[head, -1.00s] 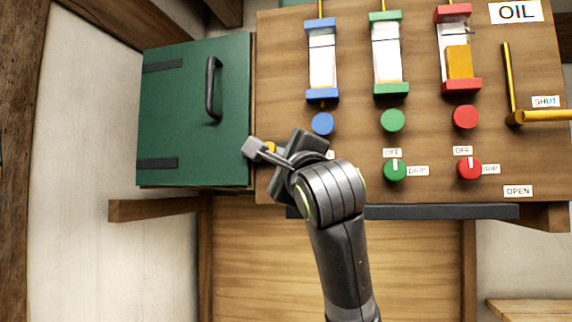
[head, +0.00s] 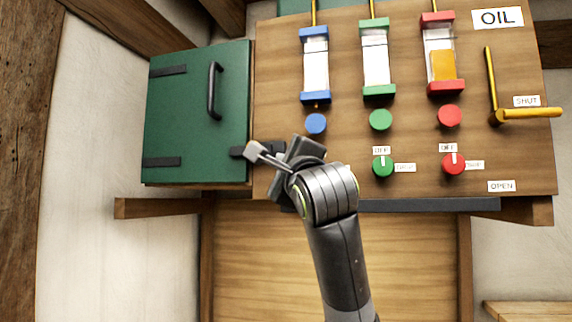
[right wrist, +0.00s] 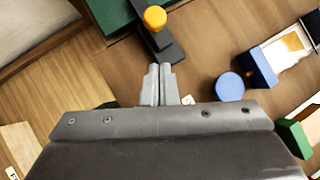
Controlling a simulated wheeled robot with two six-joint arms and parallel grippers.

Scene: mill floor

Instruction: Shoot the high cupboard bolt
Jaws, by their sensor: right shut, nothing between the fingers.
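The green cupboard door (head: 197,105) is shut, left of the wooden panel. A black bolt (head: 237,151) lies across the door's right edge near its lower corner. Its left end overlaps the green door. Its orange-yellow knob (right wrist: 155,17) shows in the right wrist view, on the black bar (right wrist: 163,46); in the head view my gripper hides it. My right gripper (head: 255,151) is shut and empty, in front of the bolt. In the right wrist view its closed fingertips (right wrist: 159,68) appear just below the knob, with a gap in the picture. My left gripper is not in view.
The wooden panel (head: 280,80) right of the door carries blue (head: 316,124), green (head: 380,119) and red (head: 449,115) buttons, two dials, sight glasses and a yellow lever (head: 527,113). A dark ledge (head: 430,205) runs below. Open space lies in front of the white wall (head: 90,150).

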